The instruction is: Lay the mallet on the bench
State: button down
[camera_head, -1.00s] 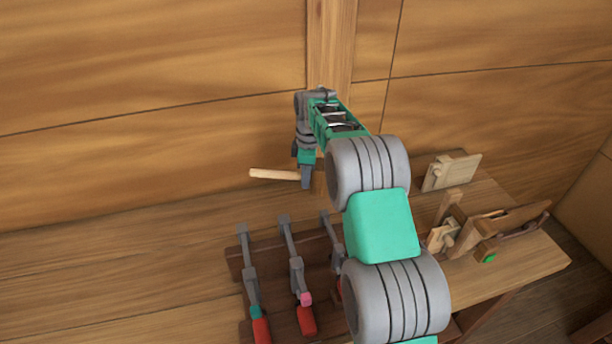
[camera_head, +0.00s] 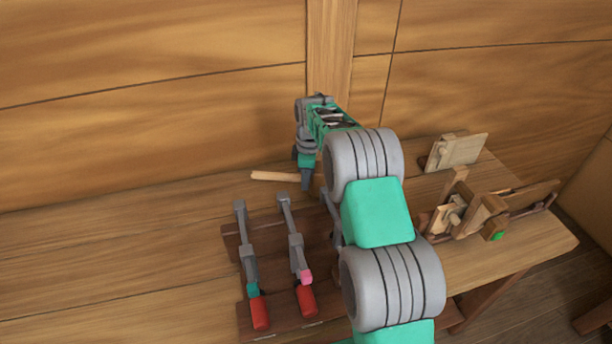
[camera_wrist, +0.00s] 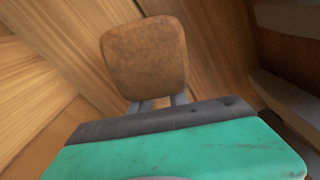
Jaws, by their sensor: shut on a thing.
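My gripper (camera_head: 306,185) is shut on the mallet. The mallet's pale wooden handle (camera_head: 275,176) sticks out to the left of the fingers in the head view, lying about level. In the wrist view the mallet's brown, blocky head (camera_wrist: 145,57) shows just beyond the two grey fingers (camera_wrist: 158,102). In the head view my gripper and arm hide the mallet's head. The wooden bench (camera_head: 120,240) runs along the plank wall. The mallet is over its back part, close to the surface; I cannot tell whether it touches.
A dark rack with clamps, among them a left clamp (camera_head: 251,275) and a middle clamp (camera_head: 297,255), lies in front of my gripper. Wooden tools, including a plane-like piece (camera_head: 490,215) and a block with a knob (camera_head: 455,150), stand at the right. The bench's left is clear.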

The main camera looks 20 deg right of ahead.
jog(key=shift+f, duration=0.2)
jog(key=c, duration=1.2)
grip_release()
jog(key=r, duration=0.4)
jog(key=r+b, duration=0.1)
jog(key=r, duration=0.2)
jog(key=shift+s+d+r+b, duration=0.1)
jog(key=shift+d+r+b, duration=0.1)
jog(key=shift+r+b, duration=0.15)
jog(key=shift+r, duration=0.1)
